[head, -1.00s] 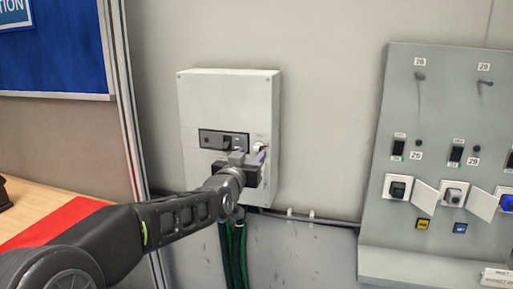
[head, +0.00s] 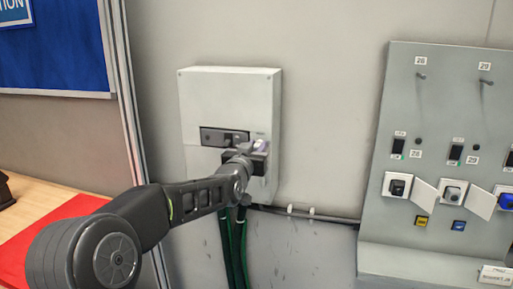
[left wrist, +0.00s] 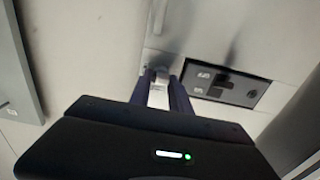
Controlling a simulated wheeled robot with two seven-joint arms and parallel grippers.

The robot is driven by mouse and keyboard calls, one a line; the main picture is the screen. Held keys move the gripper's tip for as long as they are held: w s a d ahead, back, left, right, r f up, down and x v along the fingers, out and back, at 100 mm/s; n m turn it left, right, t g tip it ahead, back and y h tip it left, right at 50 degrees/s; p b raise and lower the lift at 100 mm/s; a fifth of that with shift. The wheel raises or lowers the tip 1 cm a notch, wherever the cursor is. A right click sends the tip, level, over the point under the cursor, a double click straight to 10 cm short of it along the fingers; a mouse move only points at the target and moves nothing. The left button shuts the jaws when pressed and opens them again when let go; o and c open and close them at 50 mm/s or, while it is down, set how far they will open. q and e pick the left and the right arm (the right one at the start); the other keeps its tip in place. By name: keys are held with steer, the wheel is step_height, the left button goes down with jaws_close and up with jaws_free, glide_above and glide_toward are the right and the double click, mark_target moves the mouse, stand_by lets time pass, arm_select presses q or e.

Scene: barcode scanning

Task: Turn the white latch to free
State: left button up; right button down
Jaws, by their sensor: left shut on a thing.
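The white latch (left wrist: 158,92) shows in the left wrist view between the two dark purple fingers of my left gripper (left wrist: 163,88). The fingers are shut on it, one on each side. In the head view my left gripper (head: 261,146) is at the right part of the light grey wall box (head: 230,92), and it hides most of the latch. The way the latch is turned cannot be told clearly. My right gripper is not in view.
A dark panel (head: 222,137) is on the box, left of the gripper. Green hoses (head: 236,240) hang below the box. A grey switch panel (head: 440,110) with sockets stands at the right. The wall between is clear except for a low cable.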

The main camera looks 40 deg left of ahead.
arm_select(q)
jaws_close()
